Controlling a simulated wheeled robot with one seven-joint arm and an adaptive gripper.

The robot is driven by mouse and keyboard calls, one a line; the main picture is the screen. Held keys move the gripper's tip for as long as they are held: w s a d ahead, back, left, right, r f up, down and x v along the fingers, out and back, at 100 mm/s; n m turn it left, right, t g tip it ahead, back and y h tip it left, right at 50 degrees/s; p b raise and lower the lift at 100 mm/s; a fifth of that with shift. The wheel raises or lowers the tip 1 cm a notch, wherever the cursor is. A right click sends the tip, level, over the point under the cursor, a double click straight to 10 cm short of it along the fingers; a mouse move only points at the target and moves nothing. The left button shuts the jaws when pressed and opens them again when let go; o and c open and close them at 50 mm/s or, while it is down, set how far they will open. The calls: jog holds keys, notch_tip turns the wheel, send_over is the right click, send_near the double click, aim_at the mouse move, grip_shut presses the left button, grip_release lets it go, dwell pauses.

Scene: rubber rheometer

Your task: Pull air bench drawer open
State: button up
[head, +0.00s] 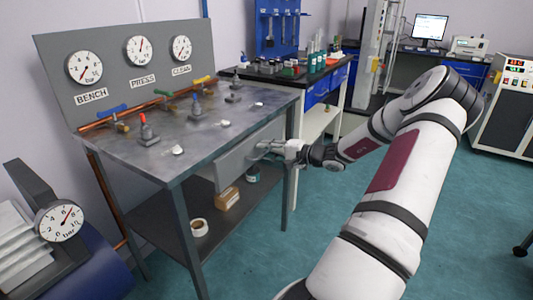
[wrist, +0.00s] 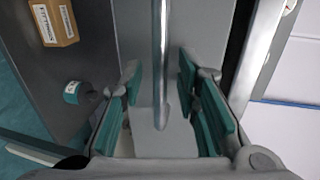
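The air bench (head: 190,130) stands left of centre in the head view, with gauges on its back panel. Its grey drawer front (head: 228,165) hangs under the tabletop; I cannot tell whether it sits flush. My gripper (head: 272,149) is at the right part of the drawer front. In the wrist view the drawer front (wrist: 135,35) fills the middle, with a long metal handle bar (wrist: 161,60) running down it. My gripper (wrist: 163,110) is open, with a green-padded finger on each side of the bar. Gaps show between the bar and both fingers.
The bench's lower shelf (head: 165,215) holds a cardboard box (head: 228,199), a tape roll (head: 198,227) and a teal-banded can (head: 253,174). Several valves stand on the bench top. A second bench (head: 285,72) with blue drawers stands behind.

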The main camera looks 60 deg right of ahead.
jog(key=shift+w, duration=0.1)
grip_shut()
jog(key=f+p+v, duration=0.1)
jog(key=f+v, duration=0.1)
jog(key=v, duration=1.1)
jog(key=s+f+p+v, duration=0.1)
jog(key=f+p+v, duration=0.1)
jog(key=v, duration=1)
jog(key=shift+s+d+f, duration=0.15)
jog(key=shift+s+f, duration=0.25)
jog(key=shift+f, duration=0.2)
grip_release()
jog(key=shift+s, duration=0.1)
